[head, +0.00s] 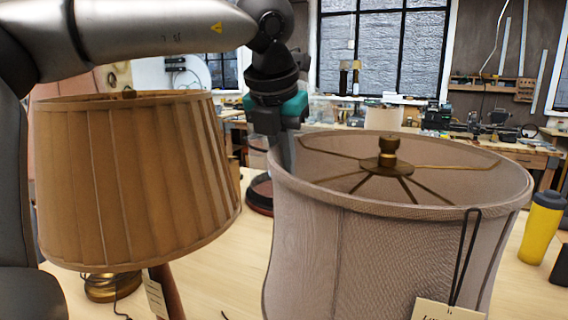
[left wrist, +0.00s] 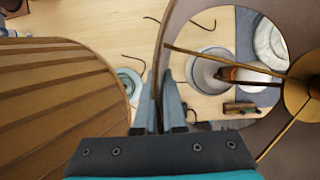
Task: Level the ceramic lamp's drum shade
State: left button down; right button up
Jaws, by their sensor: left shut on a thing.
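The grey-beige drum shade (head: 370,250) stands large at the centre right of the head view. Its top rim sits lower on the right than on the left. Brass spokes meet at a hub with a finial (head: 388,150); the hub also shows in the left wrist view (left wrist: 303,88). My left gripper (head: 284,155) reaches down at the shade's left rim. In the left wrist view its fingers (left wrist: 160,92) are shut on the rim (left wrist: 160,55). A pale rounded body (left wrist: 204,70), perhaps the ceramic base, shows below through the shade's opening. My right gripper is out of view.
A pleated tan shade (head: 130,180) on another lamp stands close on the left, with a narrow gap between the shades. A paper tag (head: 446,312) hangs from the drum shade. A yellow bottle (head: 541,228) stands at the right. Wooden tabletop (head: 215,285) is bare between the lamps.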

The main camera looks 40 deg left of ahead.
pick_arm(q)
jog(key=c, duration=1)
grip_release()
jog(key=shift+r, duration=0.1)
jog(key=v, duration=1.5)
jog(key=shift+p, duration=0.35)
